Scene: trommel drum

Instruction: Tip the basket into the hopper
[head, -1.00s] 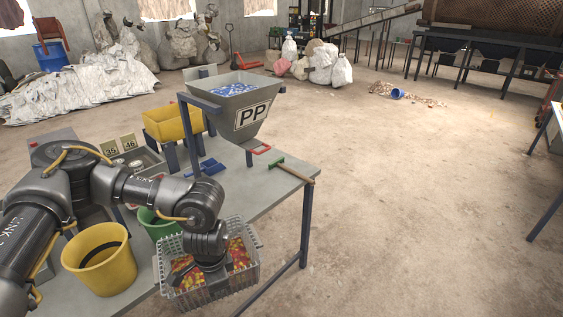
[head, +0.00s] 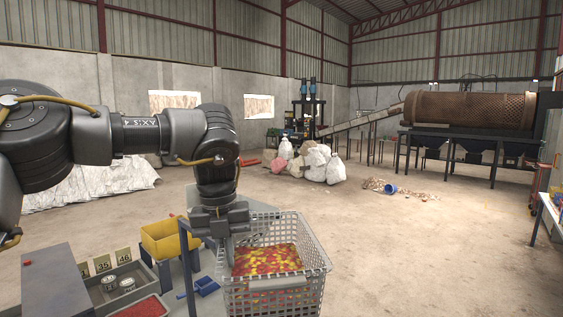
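The grey mesh basket (head: 277,285) holds red and yellow flakes (head: 266,260) and is up in the air, roughly level. My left gripper (head: 229,248) points down at the basket's left rim and appears shut on it; the fingertips are partly hidden by the basket wall. The PP hopper is almost fully hidden behind my gripper and the basket. Only the blue post of its stand (head: 187,268) shows clearly, left of the basket. My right gripper is not in view.
A yellow bin (head: 160,241) and a blue scoop (head: 206,286) are left of the basket. A tray with cans (head: 109,283), number tags and a red-filled container (head: 143,307) sit at lower left. White sacks (head: 318,162) lie far back.

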